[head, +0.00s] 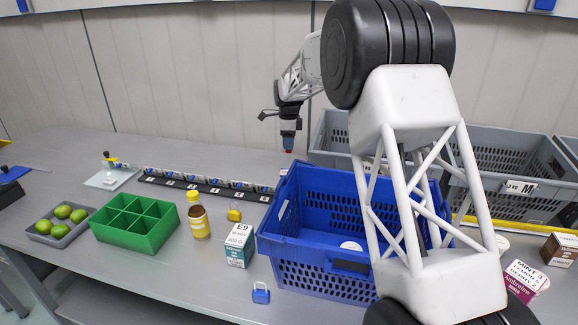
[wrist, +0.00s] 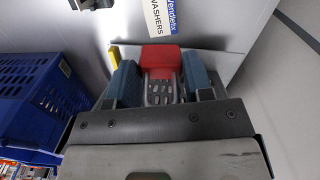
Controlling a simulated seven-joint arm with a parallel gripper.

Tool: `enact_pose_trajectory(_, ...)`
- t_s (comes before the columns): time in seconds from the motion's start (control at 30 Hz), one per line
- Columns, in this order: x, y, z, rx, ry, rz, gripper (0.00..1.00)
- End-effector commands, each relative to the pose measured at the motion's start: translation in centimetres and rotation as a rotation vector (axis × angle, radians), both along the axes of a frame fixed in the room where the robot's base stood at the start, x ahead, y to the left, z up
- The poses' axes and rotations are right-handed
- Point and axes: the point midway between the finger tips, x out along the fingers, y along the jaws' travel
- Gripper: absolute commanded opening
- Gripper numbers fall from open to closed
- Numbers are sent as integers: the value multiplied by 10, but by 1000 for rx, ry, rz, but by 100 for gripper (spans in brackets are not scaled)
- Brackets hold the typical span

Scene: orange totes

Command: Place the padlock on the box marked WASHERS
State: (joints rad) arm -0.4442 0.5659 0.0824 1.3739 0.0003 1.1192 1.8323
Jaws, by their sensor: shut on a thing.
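My gripper (head: 289,134) is above the table behind the blue tote, at its left end. In the wrist view its two blue-grey fingers (wrist: 160,82) are shut on a red padlock (wrist: 163,55); its shackle is not clear. In the head view a bit of the red padlock (head: 288,151) shows below the fingertips. A white label reading WASHERS (wrist: 160,16) shows just beyond the padlock in the wrist view, on a pale surface. I cannot read this label in the head view. A blue padlock (head: 261,295) and a yellow padlock (head: 235,214) stand on the table.
The blue tote (head: 315,255) stands at the centre, and also left in the wrist view (wrist: 40,85). Grey totes (head: 515,160) line the back right. A green divided tray (head: 135,222), a yellow bottle (head: 199,218) and a teal-white carton (head: 239,245) stand to the left.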

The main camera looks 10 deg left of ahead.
Motion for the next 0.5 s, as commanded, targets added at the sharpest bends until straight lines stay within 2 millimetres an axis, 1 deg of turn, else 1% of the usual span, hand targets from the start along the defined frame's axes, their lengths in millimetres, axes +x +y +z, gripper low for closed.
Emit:
enact_pose_trajectory(0.03, 0, 0, -7, -1, 2, 0, 18)
enact_pose_trajectory(0.3, 0, 0, -42, 0, 1, 0, 18)
enact_pose_trajectory(0.4, 0, 0, -48, 0, 0, 0, 18)
enact_pose_trajectory(0.5, 0, 0, -50, 0, 0, 0, 18)
